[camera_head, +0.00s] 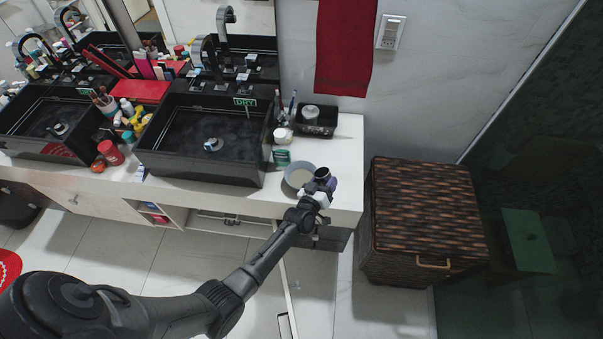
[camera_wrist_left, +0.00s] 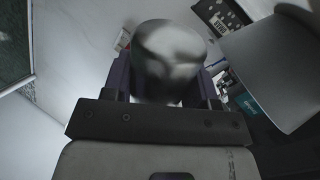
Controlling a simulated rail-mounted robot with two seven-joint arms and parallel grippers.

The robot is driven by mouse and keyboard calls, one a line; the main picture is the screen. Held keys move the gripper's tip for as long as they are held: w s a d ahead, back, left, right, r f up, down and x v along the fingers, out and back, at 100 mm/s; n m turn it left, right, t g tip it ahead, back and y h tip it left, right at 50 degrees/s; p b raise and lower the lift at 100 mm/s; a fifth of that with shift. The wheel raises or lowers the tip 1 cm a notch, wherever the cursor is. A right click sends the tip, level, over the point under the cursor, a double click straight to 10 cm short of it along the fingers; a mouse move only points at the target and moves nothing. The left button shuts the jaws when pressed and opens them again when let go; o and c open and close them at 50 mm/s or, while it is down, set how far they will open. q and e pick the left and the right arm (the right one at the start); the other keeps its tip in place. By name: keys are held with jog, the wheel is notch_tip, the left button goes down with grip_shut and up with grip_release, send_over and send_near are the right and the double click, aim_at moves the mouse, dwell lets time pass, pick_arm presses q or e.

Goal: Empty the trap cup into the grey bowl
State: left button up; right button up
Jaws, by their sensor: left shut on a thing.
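My left gripper (camera_head: 320,187) is shut on the trap cup (camera_head: 322,173), at the right end of the white counter. In the left wrist view the shiny metal trap cup (camera_wrist_left: 170,55) sits between the two dark fingers. The cup has a dark top in the head view; its contents and exact tilt are not clear. The grey bowl (camera_head: 291,179) is just left of the cup, its right side partly covered by the cup and gripper. The bowl also shows at the right of the left wrist view (camera_wrist_left: 268,70). My right gripper is not in view.
A black vessel sink (camera_head: 160,165) stands left of the bowl, with a green-labelled box (camera_head: 281,158) between. A black tray (camera_head: 317,122) is behind the bowl. A wicker hamper (camera_head: 420,215) stands right of the counter, across a narrow gap.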

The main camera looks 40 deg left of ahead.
pick_arm(q)
jog(key=f+m+b, duration=0.1)
jog(key=d+f+m+b, duration=0.1)
jog(key=f, duration=0.1)
jog(key=f+b, duration=0.1)
jog(key=shift+d+f+m, duration=0.2)
jog(key=shift+d+m, duration=0.4)
jog(key=shift+m, duration=0.1)
jog(key=shift+d+f+m+t, duration=0.1)
jog(key=shift+d+m+t, duration=0.25)
jog(key=shift+m, duration=0.45)
